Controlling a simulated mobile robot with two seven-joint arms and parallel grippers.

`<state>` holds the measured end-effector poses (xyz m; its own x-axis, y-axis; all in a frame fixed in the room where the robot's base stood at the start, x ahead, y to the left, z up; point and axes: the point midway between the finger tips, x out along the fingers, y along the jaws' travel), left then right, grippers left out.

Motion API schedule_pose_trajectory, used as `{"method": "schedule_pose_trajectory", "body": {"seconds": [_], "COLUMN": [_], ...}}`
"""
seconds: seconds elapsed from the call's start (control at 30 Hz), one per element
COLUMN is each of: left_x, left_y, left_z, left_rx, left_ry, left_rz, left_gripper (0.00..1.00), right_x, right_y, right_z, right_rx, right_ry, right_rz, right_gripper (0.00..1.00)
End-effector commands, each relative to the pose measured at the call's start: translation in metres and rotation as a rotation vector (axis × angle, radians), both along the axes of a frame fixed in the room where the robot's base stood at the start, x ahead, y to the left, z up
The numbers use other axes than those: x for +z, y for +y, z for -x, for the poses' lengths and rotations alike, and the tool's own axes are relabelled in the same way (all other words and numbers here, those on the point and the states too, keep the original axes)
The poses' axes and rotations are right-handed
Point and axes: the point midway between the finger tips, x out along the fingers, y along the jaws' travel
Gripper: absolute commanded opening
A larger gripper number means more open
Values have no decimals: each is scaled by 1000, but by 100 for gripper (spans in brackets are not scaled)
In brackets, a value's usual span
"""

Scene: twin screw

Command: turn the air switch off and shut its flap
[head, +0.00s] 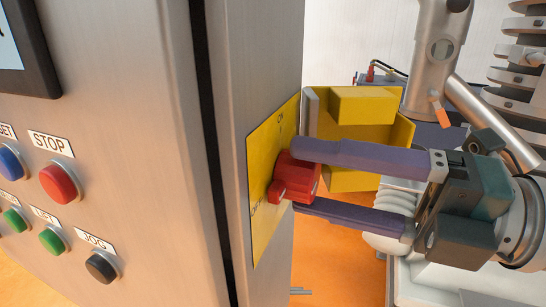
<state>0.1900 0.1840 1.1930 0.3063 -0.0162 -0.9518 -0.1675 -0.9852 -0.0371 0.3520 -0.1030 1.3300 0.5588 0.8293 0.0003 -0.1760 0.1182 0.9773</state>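The red air switch (294,179) sits on a yellow plate (262,222) on the side of the steel cabinet. The plate carries markings, with "ON" near its top and lettering partly legible at its lower left. The yellow flap (362,106) stands open, sticking out from the cabinet side behind the switch. My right gripper (296,177) reaches in from the right, with its two purple fingers above and below the red knob. The upper finger overlaps the knob's top; whether both fingers press on it is unclear. My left gripper is not in view.
The cabinet front holds a red STOP button (59,183), a blue button (12,163), green buttons (52,240) and a black JOG button (101,267). Grey machinery with a pipe (437,50) stands behind my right arm. Orange floor shows below.

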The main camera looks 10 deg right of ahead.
Motion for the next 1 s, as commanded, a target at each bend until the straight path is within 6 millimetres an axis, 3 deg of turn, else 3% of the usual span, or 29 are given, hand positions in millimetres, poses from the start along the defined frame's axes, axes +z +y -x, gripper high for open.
{"method": "schedule_pose_trajectory", "body": {"seconds": [0.1, 0.43, 0.73, 1.0], "left_x": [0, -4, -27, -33], "left_y": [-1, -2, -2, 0], "left_z": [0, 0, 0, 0], "left_rx": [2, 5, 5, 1], "left_ry": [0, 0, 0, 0], "left_rz": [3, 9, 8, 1], "left_gripper": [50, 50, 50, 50], "right_x": [0, -3, -6, -3], "right_y": [0, -6, -44, -73], "right_z": [0, 3, 31, 50], "right_rx": [-1, -3, 1, -2], "right_ry": [1, 3, 6, 6], "right_rz": [-1, 1, 4, -1], "right_gripper": [82, 82, 82, 82]}}
